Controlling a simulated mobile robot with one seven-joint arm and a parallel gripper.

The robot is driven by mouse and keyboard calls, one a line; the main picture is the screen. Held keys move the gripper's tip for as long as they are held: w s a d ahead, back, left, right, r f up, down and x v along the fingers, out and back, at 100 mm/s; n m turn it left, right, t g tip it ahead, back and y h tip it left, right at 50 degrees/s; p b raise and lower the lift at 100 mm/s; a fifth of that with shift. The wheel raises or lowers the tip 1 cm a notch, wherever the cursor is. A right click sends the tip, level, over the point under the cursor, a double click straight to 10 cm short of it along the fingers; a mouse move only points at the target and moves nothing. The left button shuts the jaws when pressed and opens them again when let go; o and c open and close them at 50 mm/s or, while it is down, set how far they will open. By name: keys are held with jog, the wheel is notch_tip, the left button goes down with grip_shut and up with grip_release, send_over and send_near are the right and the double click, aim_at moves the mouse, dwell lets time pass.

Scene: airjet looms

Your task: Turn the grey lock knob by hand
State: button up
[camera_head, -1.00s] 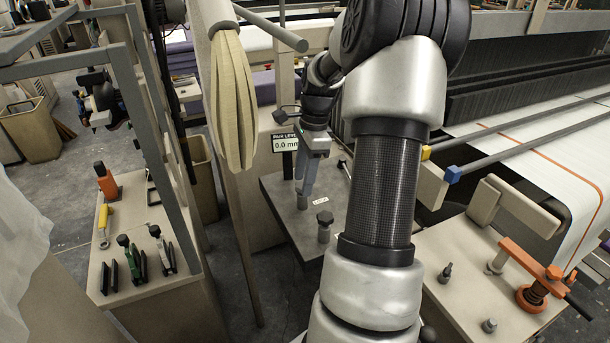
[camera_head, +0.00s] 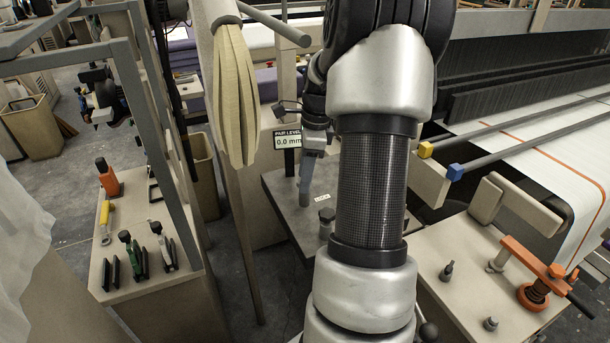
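My arm reaches over a grey-topped stand (camera_head: 280,190) in the middle of the view. My gripper (camera_head: 305,186) points down at the stand's top, partly hidden behind my own arm. Its fingertips are at or just above a short grey post on the stand; I cannot tell whether they touch it. Whether the fingers are open or shut does not show clearly. A small white label (camera_head: 323,197), apparently reading LOCK, lies just right of the fingertips. A dark-capped grey knob (camera_head: 326,220) stands in front of the label, close to my arm. I cannot tell which of the two is the lock knob.
A display (camera_head: 288,139) reads 0.0 mm behind the stand. A tool bench (camera_head: 125,285) is at left, with a hanging cream bundle (camera_head: 235,95) and a pole between. At right, a beige table (camera_head: 455,308) carries an orange clamp (camera_head: 530,262). Loom bars run behind it.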

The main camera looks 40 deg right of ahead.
jog(key=shift+o, duration=0.2)
jog(key=shift+d, duration=0.15)
notch_tip(320, 180, up, 6)
jog(key=p, duration=0.4)
jog(key=shift+p, duration=0.3)
notch_tip(320, 180, up, 7)
jog(key=shift+s+d+r+b, duration=0.2)
jog(key=shift+s+d+b, duration=0.1)
jog(key=shift+s+d, duration=0.1)
